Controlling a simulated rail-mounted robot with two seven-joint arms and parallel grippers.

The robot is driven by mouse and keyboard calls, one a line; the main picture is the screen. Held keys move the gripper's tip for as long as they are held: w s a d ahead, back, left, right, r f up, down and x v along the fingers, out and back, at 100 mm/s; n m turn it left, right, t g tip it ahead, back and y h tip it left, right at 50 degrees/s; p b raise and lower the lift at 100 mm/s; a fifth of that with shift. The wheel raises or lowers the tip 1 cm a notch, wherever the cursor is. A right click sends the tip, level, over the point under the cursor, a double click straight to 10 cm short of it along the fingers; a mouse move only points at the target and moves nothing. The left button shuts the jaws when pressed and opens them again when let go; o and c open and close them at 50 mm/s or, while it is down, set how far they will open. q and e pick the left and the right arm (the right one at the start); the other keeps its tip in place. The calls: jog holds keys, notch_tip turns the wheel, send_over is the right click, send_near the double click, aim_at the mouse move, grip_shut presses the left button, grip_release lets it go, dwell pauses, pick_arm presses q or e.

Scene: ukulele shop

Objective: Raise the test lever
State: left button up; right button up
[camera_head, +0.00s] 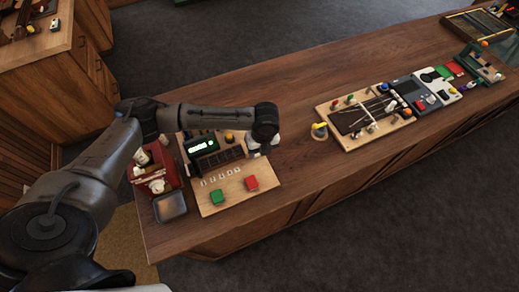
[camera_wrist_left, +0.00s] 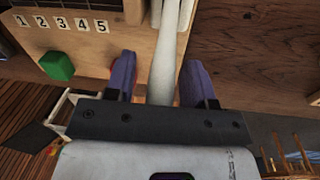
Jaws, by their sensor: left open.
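The test lever shows in the left wrist view as a pale, smooth rod (camera_wrist_left: 166,60) at the right edge of a light wooden board (camera_wrist_left: 90,48). My left gripper (camera_wrist_left: 159,72) is open, with its two purple fingers on either side of the rod. My right gripper is not in view.
The board carries a green block (camera_head: 217,197), a red block (camera_head: 251,183), number tiles 1 to 5 and a lit display (camera_head: 202,145). A grey tray (camera_head: 170,207) and a red box (camera_head: 155,178) stand at its left. The counter (camera_head: 285,100) is clear towards the ukulele jig (camera_head: 365,117).

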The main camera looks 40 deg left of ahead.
pick_arm(q)
jog(key=shift+f, duration=0.25)
grip_shut()
dwell(0.4)
